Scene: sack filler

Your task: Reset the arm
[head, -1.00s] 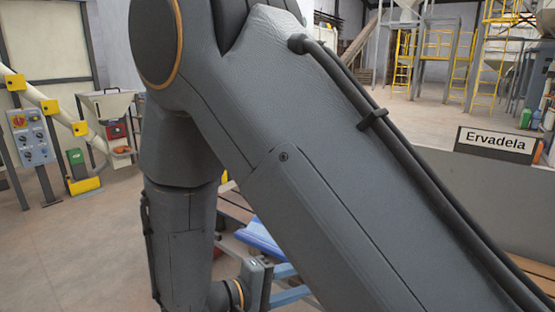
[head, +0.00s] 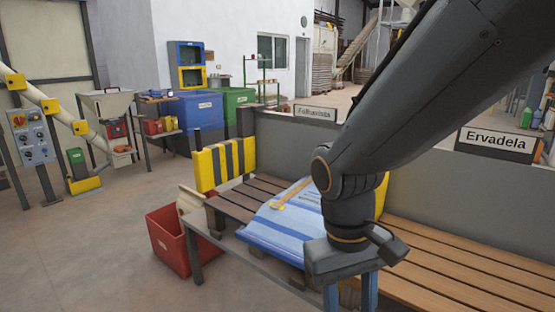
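My grey arm comes in from the upper right and bends downward in the middle of the head view. My gripper (head: 350,298) hangs at the bottom edge, in front of the slatted bench. Its two blue fingers stand apart with a gap between them, and I see nothing held there. The finger ends are cut off by the frame edge. A blue and white sack (head: 275,232) lies flat on the bench behind and left of my gripper, partly hidden by my arm.
The wooden bench (head: 460,262) runs to the right, its slats bare there. A low grey wall (head: 425,200) stands behind it with signs "Folhavisca" (head: 314,113) and "Ervadela" (head: 497,145). A red bin (head: 168,243) stands at the bench's left end.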

